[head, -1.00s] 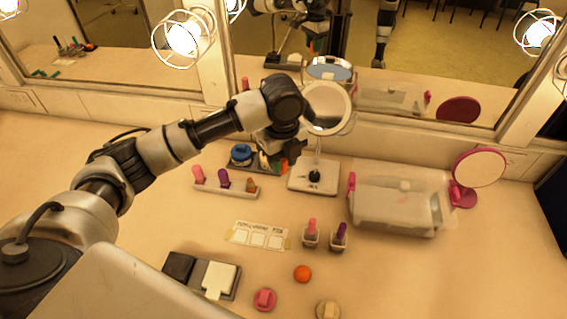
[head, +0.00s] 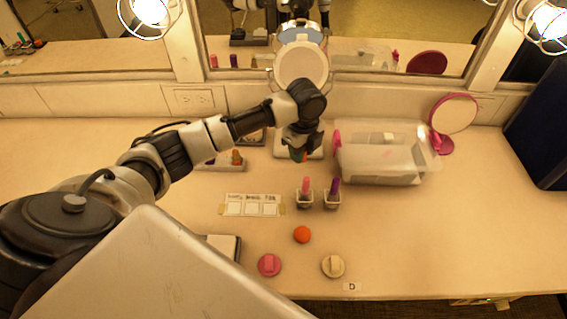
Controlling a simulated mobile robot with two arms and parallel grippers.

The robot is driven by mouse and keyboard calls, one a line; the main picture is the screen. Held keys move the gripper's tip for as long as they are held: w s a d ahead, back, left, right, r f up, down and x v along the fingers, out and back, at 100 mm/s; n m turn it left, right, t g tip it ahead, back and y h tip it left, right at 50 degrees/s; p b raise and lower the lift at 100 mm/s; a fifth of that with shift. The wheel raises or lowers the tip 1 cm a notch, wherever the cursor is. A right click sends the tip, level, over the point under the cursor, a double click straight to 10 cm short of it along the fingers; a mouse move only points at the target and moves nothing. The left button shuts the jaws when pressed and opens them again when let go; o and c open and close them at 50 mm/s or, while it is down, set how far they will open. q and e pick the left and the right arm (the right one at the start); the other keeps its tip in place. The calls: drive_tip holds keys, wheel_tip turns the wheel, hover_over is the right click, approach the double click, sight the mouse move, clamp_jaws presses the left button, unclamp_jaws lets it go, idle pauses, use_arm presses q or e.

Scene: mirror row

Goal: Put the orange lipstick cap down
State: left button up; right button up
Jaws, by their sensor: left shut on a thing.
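My left gripper (head: 300,150) points down in front of the base of the round stand mirror (head: 300,66). It is shut on the small orange lipstick cap (head: 299,156), which shows as an orange patch at the fingertips, mostly hidden by them. The cap is above the counter, and its exact height is hard to tell. A white tray (head: 214,166) with an orange-brown lipstick (head: 237,158) in it lies to the left, partly behind my arm. My right gripper is not in view.
Pink (head: 306,186) and purple (head: 335,188) lipsticks stand in small holders. An orange ball (head: 302,234), a pink disc (head: 269,265) and a beige disc (head: 333,265) lie nearer. A paper strip (head: 252,205) lies left. A clear box (head: 383,160) stands right. The right-front counter is clear.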

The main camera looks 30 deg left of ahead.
use_arm(q)
hover_over(281, 170)
drive_tip(key=f, duration=0.3)
drive_tip(key=shift+d, duration=0.35)
drive_tip(key=shift+a+f, duration=0.3)
drive_tip(key=shift+a, duration=0.1)
drive_tip(key=shift+f, duration=0.35)
wheel_tip(281, 170, down, 3)
drive_tip(key=shift+f+p, duration=0.1)
drive_tip(key=shift+p, duration=0.3)
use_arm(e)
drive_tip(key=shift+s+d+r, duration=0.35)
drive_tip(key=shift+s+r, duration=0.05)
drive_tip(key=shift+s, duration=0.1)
use_arm(q)
drive_tip(key=shift+f, duration=0.15)
drive_tip(key=o, duration=0.9)
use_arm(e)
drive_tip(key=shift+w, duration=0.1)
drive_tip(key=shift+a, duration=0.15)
